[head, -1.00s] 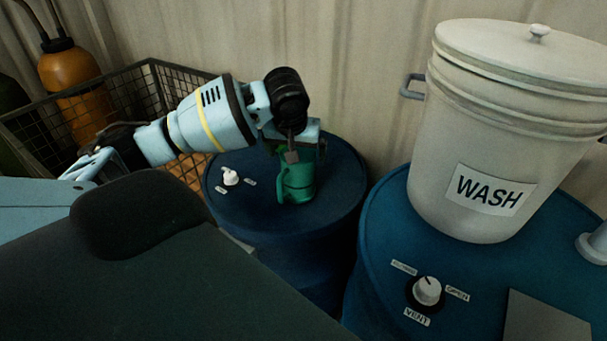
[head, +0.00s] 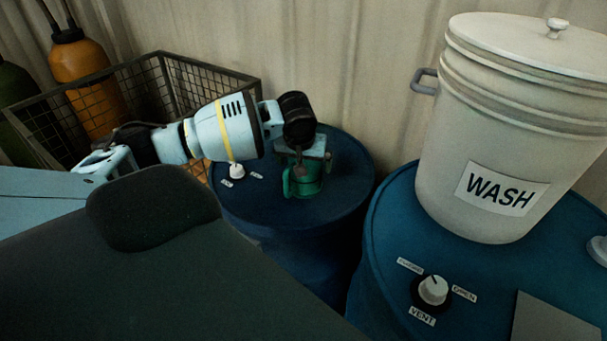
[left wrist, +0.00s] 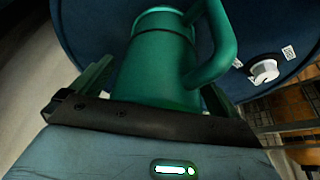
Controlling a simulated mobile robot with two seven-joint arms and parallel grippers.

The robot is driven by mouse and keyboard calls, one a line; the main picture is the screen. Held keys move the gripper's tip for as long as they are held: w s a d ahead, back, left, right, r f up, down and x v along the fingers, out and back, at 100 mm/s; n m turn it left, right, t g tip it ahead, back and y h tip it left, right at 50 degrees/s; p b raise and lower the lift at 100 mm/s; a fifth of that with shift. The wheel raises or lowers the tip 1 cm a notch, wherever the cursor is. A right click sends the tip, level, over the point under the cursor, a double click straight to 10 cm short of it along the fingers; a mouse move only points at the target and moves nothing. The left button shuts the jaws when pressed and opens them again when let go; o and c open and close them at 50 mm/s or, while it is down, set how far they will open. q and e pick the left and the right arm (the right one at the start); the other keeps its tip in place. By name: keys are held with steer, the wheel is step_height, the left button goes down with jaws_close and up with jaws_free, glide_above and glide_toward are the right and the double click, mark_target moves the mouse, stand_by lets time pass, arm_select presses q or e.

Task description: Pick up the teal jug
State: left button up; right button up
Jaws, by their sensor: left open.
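The teal jug (head: 308,187) stands upright on top of the dark blue drum at the middle of the head view. Its upper part is hidden behind my left gripper (head: 303,170). In the left wrist view the jug (left wrist: 160,65) fills the middle, with its handle to the right. My left gripper (left wrist: 150,85) is open, with its fingers on either side of the jug's body. I cannot tell whether they touch it. My right gripper is not in view.
The dark blue drum (head: 245,205) carries a small white knob (head: 236,170) left of the jug. A wire basket (head: 205,75) with an orange cylinder (head: 88,75) stands behind my arm. To the right, a white WASH bucket (head: 510,130) sits on another blue drum (head: 385,270) with a vent knob (head: 433,290).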

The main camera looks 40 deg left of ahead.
arm_select(q)
steer(key=c, duration=1)
steer(key=shift+r, duration=0.1)
steer(key=s+d+r, duration=0.1)
steer(key=s, duration=0.4)
steer(key=s+d+r, duration=0.2)
steer(key=s, duration=0.3)
steer(key=s+d+r+p, duration=0.1)
steer(key=s+d+r, duration=0.1)
steer(key=s, duration=0.3)
steer(key=shift+d, duration=0.15)
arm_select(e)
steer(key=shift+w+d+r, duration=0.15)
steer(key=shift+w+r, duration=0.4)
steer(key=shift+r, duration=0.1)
